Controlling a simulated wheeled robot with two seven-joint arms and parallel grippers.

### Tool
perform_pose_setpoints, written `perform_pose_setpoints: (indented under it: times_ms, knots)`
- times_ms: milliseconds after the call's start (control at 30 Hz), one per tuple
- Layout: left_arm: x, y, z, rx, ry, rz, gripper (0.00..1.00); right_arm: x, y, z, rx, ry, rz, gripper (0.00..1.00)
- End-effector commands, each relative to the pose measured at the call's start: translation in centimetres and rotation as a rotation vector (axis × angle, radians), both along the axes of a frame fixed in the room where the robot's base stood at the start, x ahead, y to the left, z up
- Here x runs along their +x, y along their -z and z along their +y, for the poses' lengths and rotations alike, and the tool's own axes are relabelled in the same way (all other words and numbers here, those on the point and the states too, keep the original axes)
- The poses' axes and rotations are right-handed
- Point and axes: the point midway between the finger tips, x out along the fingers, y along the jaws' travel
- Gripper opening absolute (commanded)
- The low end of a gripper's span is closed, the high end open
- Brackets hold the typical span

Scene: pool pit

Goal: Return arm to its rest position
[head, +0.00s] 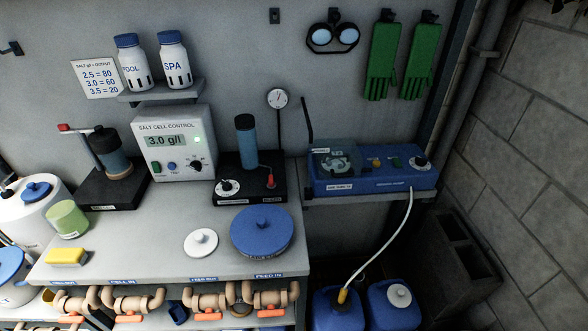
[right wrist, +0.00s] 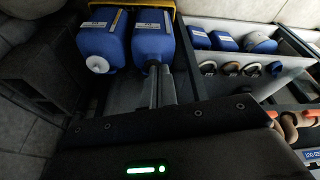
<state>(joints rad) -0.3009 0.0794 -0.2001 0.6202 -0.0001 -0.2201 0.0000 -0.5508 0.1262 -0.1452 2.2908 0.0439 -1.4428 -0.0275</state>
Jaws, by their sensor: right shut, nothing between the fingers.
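My right gripper (right wrist: 148,84) shows in the right wrist view as grey fingers, shut and empty. It lies in front of two blue jugs (right wrist: 103,38), and I see it touching nothing. Neither gripper nor any arm shows in the head view. My left gripper is out of sight. How the right arm is folded cannot be seen.
The bench (head: 150,240) carries a salt cell control box (head: 175,142), a blue round lid (head: 261,232), a white lid (head: 201,242) and a yellow sponge (head: 66,257). A blue pump unit (head: 370,180) sits on a shelf, its hose running to the jugs below. Pipes (head: 210,300) line the bench front.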

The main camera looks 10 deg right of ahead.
Motion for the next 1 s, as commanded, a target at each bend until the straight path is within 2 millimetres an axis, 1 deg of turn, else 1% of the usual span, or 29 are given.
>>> perform_pose_setpoints:
  times_ms: [33,167,267,300,367,400,467,500,567,600,633,700,800,900,1000]
  knots:
    - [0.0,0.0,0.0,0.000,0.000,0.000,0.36,0.1,1.7,0.1,0.001,0.002,0.011,0.00]
    - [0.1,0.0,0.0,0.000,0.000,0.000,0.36,0.4,6.1,0.2,0.000,-0.001,0.029,0.00]
    - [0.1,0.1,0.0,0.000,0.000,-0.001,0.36,0.1,10.4,0.2,0.000,-0.004,0.047,0.00]
    - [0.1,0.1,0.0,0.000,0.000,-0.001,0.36,-0.1,12.3,0.2,-0.001,-0.006,0.056,0.00]
    - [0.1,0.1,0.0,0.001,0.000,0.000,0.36,-0.8,15.6,0.1,-0.002,-0.007,0.070,0.00]
    - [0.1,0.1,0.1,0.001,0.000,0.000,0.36,-1.4,17.8,0.0,-0.003,-0.009,0.079,0.00]
    - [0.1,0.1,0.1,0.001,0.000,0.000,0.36,-2.8,21.2,-0.1,-0.005,-0.012,0.096,0.00]
    - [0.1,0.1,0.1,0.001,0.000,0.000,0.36,-3.8,23.3,-0.3,-0.007,-0.015,0.106,0.00]
    - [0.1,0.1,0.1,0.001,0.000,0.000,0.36,-5.6,26.3,-0.6,-0.009,-0.019,0.122,0.00]
    - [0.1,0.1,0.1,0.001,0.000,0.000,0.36,-7.0,28.1,-0.8,-0.011,-0.020,0.131,0.00]
    - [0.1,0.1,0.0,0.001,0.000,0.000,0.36,-8.0,29.3,-1.0,-0.012,-0.022,0.139,0.00]
    - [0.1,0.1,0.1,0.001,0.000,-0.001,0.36,-10.5,31.7,-1.4,-0.015,-0.026,0.154,0.00]
    - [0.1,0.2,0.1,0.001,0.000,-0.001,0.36,-13.7,34.1,-2.1,-0.017,-0.031,0.171,0.00]
    - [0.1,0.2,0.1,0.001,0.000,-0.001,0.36,-16.3,35.5,-2.6,-0.020,-0.033,0.184,0.00]
    - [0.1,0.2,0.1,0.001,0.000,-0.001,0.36,-17.9,36.1,-2.9,-0.021,-0.036,0.190,0.00]
